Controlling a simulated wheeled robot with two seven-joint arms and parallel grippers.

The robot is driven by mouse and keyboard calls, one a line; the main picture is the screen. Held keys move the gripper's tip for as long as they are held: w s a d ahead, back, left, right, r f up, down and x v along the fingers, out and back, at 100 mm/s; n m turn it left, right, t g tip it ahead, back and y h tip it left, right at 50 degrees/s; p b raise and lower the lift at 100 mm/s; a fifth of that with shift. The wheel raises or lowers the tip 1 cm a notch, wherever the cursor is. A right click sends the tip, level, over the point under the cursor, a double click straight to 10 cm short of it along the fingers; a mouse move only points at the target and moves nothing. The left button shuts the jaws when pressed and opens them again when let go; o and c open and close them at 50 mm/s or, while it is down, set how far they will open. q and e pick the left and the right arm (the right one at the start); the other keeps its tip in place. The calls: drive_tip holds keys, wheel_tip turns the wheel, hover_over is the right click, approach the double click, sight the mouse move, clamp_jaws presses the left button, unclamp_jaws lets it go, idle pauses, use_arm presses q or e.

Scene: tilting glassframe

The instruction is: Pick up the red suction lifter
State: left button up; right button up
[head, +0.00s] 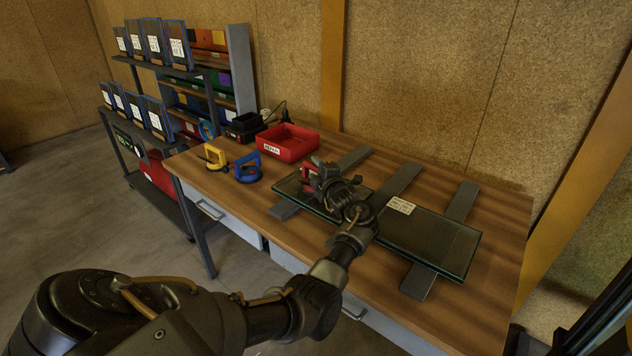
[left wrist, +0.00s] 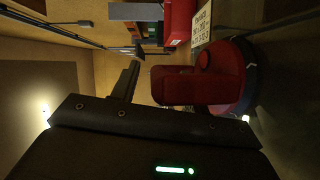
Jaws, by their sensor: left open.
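The red suction lifter (head: 306,171) stands on the left part of the dark glass pane (head: 430,241) on the workbench. My left gripper (head: 318,180) is right at the lifter and covers much of it in the head view. In the left wrist view the lifter (left wrist: 222,75) shows close up, with its red handle directly in front of the open jaws and its round base to the right. One dark finger shows left of the handle. I cannot tell whether the fingers touch the handle. My right gripper is not in view.
A yellow lifter (head: 214,157) and a blue lifter (head: 247,168) stand at the bench's left end. A red bin (head: 287,143) is behind them. Grey support bars (head: 461,203) lie under the pane. A white label (head: 401,206) is on the pane. A shelf rack stands left.

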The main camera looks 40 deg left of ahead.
use_arm(q)
clamp_jaws()
drive_tip(key=shift+r, duration=0.1)
idle(0.4)
